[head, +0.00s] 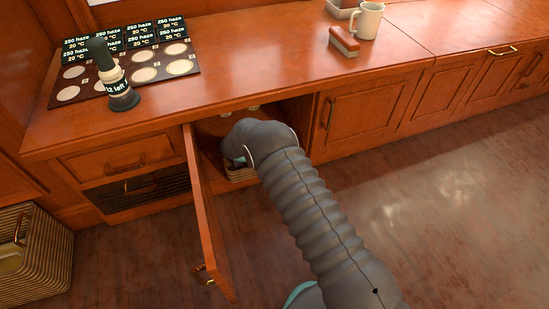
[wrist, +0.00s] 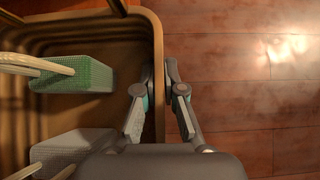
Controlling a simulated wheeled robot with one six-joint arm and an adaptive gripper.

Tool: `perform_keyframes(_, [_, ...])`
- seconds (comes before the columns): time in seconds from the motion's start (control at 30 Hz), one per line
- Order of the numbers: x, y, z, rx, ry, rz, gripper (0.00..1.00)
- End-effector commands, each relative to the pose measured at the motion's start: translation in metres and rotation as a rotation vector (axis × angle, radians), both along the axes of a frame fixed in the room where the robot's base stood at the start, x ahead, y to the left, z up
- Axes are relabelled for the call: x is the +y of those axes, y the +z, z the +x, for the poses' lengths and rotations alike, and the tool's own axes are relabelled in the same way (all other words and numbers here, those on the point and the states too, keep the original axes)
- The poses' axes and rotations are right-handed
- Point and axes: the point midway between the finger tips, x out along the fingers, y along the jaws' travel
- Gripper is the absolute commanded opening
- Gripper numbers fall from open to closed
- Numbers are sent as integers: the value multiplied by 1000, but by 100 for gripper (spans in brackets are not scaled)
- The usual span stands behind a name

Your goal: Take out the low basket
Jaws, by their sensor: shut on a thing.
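The low basket (wrist: 152,30) fills the left of the wrist view, brown with a raised rim. My gripper (wrist: 159,75) is shut on its right wall, one finger inside and one outside. Inside lie a green block-like thing (wrist: 88,76) with pale cords and a whitish one (wrist: 75,150), partly cut off. In the head view my arm reaches into the open cupboard under the counter. Only a striped, woven-looking strip of the basket (head: 241,175) shows below my wrist there; my gripper is mostly hidden.
The cupboard door (head: 203,215) stands open, left of my arm. Another striped basket (head: 45,262) stands on the floor at far left. The floor at right is clear.

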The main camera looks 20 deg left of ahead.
Motion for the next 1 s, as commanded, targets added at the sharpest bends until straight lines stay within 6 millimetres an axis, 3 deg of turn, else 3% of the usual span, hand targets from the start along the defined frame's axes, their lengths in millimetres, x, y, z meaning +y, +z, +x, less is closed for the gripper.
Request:
perform_keyframes(0.53, [-12,0,-1,0,-8,0,0])
perform_keyframes(0.6, [-12,0,-1,0,-8,0,23])
perform_keyframes(0.67, [-11,0,-1,0,-8,0,37])
perform_keyframes(1.0, [-9,1,-3,-1,-5,0,37])
